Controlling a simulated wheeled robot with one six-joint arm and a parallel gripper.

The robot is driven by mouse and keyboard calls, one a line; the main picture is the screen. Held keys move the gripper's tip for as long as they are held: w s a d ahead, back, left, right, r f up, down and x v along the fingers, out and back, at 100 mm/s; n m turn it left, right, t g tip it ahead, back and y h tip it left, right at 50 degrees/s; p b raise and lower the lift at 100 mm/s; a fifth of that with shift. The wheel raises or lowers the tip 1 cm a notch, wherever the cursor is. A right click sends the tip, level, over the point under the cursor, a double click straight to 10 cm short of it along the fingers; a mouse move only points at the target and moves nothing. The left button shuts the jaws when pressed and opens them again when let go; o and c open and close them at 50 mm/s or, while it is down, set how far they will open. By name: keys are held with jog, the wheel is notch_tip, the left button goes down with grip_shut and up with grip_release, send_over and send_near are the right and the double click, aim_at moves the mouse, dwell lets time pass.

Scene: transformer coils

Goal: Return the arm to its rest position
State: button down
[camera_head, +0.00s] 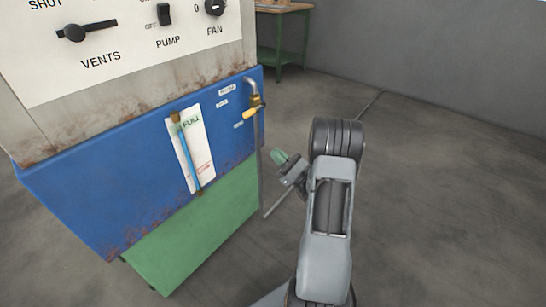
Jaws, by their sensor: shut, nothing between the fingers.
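My arm (327,215) rises from the bottom edge in the right half of the view, with its dark elbow joint at the top. My gripper (281,160) shows to the left of the elbow. It points up and left, and its green tip is shut with nothing seen in it. In the picture it sits just right of the lower pipe of the cabinet, and no contact with it can be made out. Part of the wrist is hidden behind the arm link.
A rusty cabinet with a white panel (130,35) of switches and a blue tank (95,195) fills the left. A yellow-handled tap (251,112) and thin pipe (262,185) are on its right edge. A workbench (290,38) stands behind. The floor (440,190) on the right is clear.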

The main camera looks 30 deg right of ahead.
jog(key=shift+s+f, duration=0.1)
jog(key=shift+s, duration=0.05)
jog(key=s+a+r+n+g+y+p, duration=0.2)
jog(key=a+r+n+g+y+p, duration=0.5)
jog(key=a+r+n+g+p, duration=0.7)
jog(key=s+a+r+n+g+h+p, duration=0.55)
jog(key=s+a+r+g+p, duration=0.2)
jog(key=s+a+r, duration=0.2)
jog(key=s+d+r+n+t+h+p, duration=0.1)
jog(key=s+d+r+n+h+p, duration=0.1)
jog(key=r+n+h+p, duration=0.2)
jog(key=s+d+r+n+t+h+p, duration=0.2)
jog(key=r+n+h+p, duration=0.3)
jog(key=r+h+p, duration=0.3)
notch_tip(320, 180, up, 3)
jog(key=shift+s+d+p, duration=0.45)
jog(key=shift+p, duration=0.3)
